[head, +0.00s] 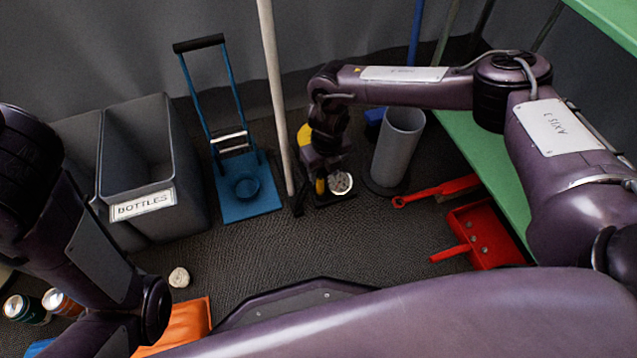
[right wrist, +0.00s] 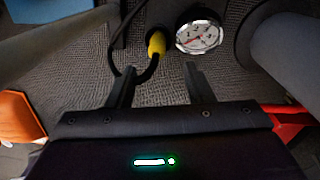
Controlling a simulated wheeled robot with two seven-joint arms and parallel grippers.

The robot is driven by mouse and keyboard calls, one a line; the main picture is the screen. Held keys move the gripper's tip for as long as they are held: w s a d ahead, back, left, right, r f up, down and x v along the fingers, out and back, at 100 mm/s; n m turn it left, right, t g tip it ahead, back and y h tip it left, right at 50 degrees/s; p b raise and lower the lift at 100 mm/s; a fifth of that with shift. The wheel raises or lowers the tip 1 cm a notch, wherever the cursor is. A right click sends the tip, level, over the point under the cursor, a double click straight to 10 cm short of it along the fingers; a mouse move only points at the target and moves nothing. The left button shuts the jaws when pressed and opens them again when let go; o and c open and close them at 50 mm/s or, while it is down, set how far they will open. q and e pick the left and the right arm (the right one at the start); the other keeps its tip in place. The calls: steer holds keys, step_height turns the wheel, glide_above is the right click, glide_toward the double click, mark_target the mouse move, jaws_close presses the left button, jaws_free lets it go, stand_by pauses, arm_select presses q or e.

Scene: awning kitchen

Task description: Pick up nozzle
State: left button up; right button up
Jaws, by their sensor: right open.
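The nozzle looks to be the yellow piece (right wrist: 156,44) on a black hose, beside a round white gauge (right wrist: 198,37) in the right wrist view. In the head view a small yellow part (head: 320,186) shows next to the gauge (head: 340,183), low on the floor. My right gripper (head: 322,170) points down just over it, partly hiding it. In the right wrist view its two fingers (right wrist: 159,76) are apart and empty, with the yellow piece just beyond and between their tips. My left arm shows at the left, but its gripper is not seen.
A grey cylinder bin (head: 399,145) stands right of the gripper. A pale pole (head: 273,85) and a blue hand truck (head: 240,205) stand to its left. Grey bins (head: 145,150), one labelled BOTTLES, are further left. A red dustpan (head: 485,238) lies at the right.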

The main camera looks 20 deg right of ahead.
mark_target(321, 179)
steer(key=f+b, duration=0.1)
steer(key=f, duration=0.1)
steer(key=f+b, duration=0.1)
steer(key=b, duration=0.1)
steer(key=w+f+b, duration=0.1)
steer(key=f+b, duration=0.1)
steer(key=shift+a+f, duration=0.3)
steer(key=shift+f, duration=0.2)
steer(key=shift+c, duration=0.5)
jaws_close()
